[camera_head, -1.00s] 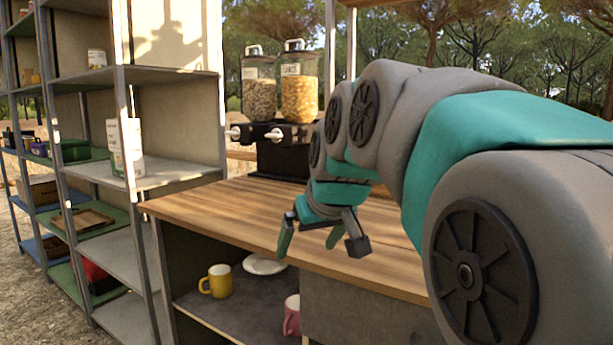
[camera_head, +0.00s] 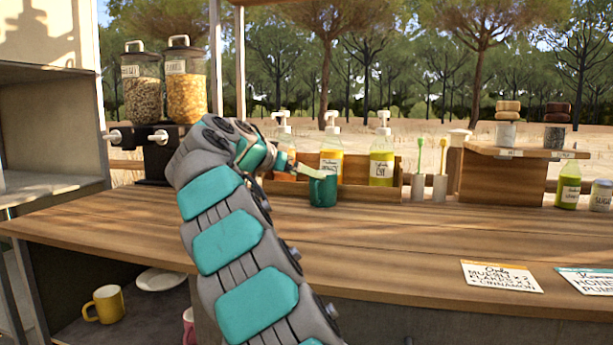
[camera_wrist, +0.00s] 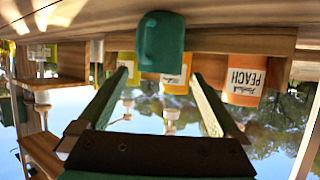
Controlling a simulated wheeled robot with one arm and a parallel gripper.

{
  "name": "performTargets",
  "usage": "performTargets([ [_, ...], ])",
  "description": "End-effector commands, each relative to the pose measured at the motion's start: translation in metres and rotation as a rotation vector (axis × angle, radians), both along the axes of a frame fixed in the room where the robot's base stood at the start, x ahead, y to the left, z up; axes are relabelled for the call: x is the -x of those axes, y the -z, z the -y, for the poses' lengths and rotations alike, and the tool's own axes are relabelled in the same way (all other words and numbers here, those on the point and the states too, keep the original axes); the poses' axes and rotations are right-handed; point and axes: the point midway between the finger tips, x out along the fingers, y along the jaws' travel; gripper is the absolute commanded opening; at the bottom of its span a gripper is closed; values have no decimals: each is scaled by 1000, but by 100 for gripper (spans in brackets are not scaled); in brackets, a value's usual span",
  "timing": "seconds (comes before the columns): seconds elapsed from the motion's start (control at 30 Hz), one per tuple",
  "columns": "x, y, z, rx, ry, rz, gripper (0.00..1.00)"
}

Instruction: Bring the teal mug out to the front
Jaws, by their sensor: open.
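The teal mug (camera_head: 323,192) stands on the wooden counter in front of the bottle rack in the head view. In the wrist view, which is upside down, the mug (camera_wrist: 161,42) is centred just beyond the fingertips. My gripper (camera_head: 305,172) is open and reaches over the counter from the left, close to the mug. Its two green fingers (camera_wrist: 160,76) are spread wide and empty, one to each side of the mug's line. I cannot tell the exact gap between fingertips and mug.
Pump bottles, including a green one (camera_head: 382,160), stand in a wooden rack (camera_head: 355,192) right behind the mug. A peach bottle (camera_wrist: 244,80) shows too. Cereal dispensers (camera_head: 163,85) stand at the left. Order cards (camera_head: 502,276) lie at the front right. The counter's middle is clear.

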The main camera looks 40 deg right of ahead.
Motion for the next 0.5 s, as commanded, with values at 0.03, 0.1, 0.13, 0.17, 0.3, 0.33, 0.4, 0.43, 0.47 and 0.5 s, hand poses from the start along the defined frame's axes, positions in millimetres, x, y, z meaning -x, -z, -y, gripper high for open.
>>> performTargets([
  [0.03,-2,1,2,5,8,12,100],
  [0.1,-4,1,3,8,15,24,100],
  [0.13,-4,1,4,9,17,27,100],
  [0.17,-4,1,5,10,18,27,100],
  [0.3,-5,5,14,9,19,26,100],
  [0.33,-6,6,16,8,20,25,100],
  [0.4,-7,10,24,7,20,24,100],
  [0.43,-7,12,27,7,21,22,100],
  [0.47,-8,14,31,6,21,22,100],
  [0.5,-9,16,37,6,22,22,100],
])
